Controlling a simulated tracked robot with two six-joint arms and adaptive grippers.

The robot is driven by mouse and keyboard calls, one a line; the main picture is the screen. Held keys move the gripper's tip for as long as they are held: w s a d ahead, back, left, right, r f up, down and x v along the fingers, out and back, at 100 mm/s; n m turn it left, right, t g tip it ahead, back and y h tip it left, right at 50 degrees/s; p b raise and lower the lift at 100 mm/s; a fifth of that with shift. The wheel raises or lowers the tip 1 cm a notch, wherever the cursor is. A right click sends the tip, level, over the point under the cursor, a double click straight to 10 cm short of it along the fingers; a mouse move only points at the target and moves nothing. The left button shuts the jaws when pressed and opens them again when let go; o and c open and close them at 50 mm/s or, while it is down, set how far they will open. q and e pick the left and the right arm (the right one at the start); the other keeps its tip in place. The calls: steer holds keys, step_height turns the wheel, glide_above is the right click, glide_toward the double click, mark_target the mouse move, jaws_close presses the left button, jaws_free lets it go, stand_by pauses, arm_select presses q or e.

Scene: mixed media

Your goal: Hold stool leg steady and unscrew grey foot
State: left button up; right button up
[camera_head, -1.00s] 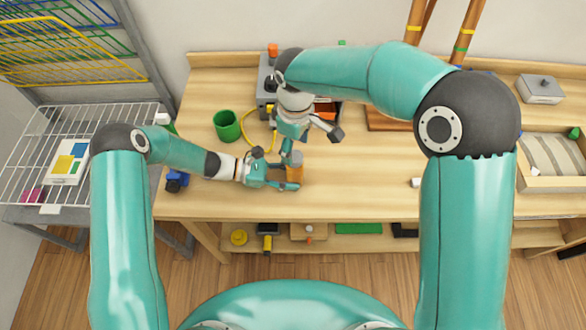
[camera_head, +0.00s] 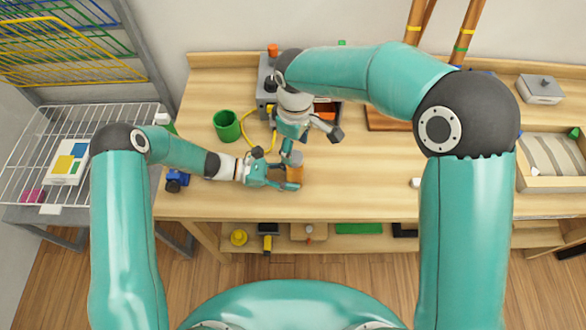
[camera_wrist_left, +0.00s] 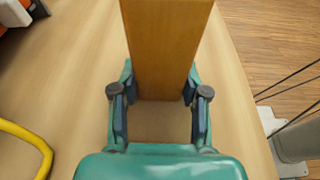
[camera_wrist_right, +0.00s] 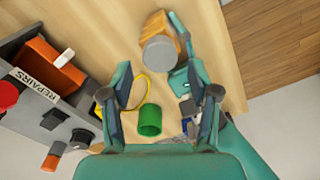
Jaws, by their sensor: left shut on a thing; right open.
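The orange-brown wooden stool leg (camera_head: 295,174) stands on the bench with its grey foot (camera_head: 295,157) at the top end. The left wrist view shows the leg (camera_wrist_left: 165,45) between both fingers of my left gripper (camera_wrist_left: 160,97), which is shut on it from the sides. My right gripper (camera_head: 311,143) is open and empty, above and close to the foot. In the right wrist view, the round grey foot (camera_wrist_right: 160,53) and the leg (camera_wrist_right: 157,25) lie beyond the open fingers (camera_wrist_right: 163,88), apart from them.
A green cup (camera_head: 227,126), a yellow cable (camera_head: 248,133) and a blue object (camera_head: 177,180) are near the left arm. A grey repairs box (camera_wrist_right: 45,80) is behind the grippers. The bench (camera_head: 375,180) is mostly clear right of the leg.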

mark_target(295, 156)
steer(key=shift+f, duration=1.8)
jaws_close()
steer(key=n, duration=1.1)
steer(key=shift+n, duration=0.3)
steer(key=n, duration=1)
jaws_free()
